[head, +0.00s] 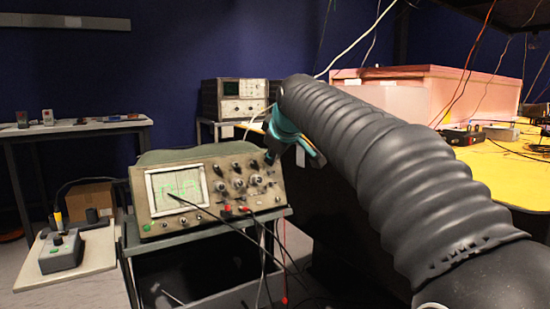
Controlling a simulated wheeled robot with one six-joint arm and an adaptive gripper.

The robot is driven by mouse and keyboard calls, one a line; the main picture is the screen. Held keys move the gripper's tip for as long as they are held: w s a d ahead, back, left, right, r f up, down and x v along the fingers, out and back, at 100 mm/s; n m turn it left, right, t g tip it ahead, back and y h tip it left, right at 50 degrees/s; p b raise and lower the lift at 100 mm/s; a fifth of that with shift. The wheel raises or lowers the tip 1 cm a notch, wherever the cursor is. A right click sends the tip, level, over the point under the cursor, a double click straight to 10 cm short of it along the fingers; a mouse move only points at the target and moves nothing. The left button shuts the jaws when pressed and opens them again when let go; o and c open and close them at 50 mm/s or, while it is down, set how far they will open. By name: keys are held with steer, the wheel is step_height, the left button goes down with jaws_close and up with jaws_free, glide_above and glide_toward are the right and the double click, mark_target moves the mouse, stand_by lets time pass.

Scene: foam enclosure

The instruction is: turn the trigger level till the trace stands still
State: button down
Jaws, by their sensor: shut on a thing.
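An oscilloscope (215,185) with a green-grey top stands on a cart at the middle left, its front facing me. Its lit screen (175,190) shows a green wavy trace; one frame does not tell whether it moves. Several knobs sit right of the screen. My gripper (269,160) is at the upper right of the front panel, shut on a small knob there, which I take for the trigger level knob. The knob is mostly hidden by the fingers. My ribbed black arm reaches in from the lower right.
Dark leads plug into the panel's lower edge and hang over the cart (150,245). A grey box with a knob (62,250) is on a board at left. Another instrument (238,98) stands behind. A yellow-topped table (495,170) is at right.

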steer(key=n+b, duration=0.1)
steer(key=n+t+b, duration=0.1)
steer(key=n, duration=0.1)
steer(key=n+t+h+b, duration=0.1)
steer(key=n, duration=0.1)
steer(key=shift+s+a+f, duration=0.15)
steer(key=shift+s+f, duration=0.05)
steer(key=shift+f, duration=0.15)
steer(key=n+t+b, duration=0.2)
steer(key=n, duration=0.2)
steer(key=shift+f+b, duration=0.1)
steer(key=shift+b, duration=0.3)
steer(key=shift+n+t, duration=0.3)
steer(key=c, duration=1.2)
jaws_free()
steer(key=shift+v, duration=4.05)
steer(key=shift+a, duration=0.1)
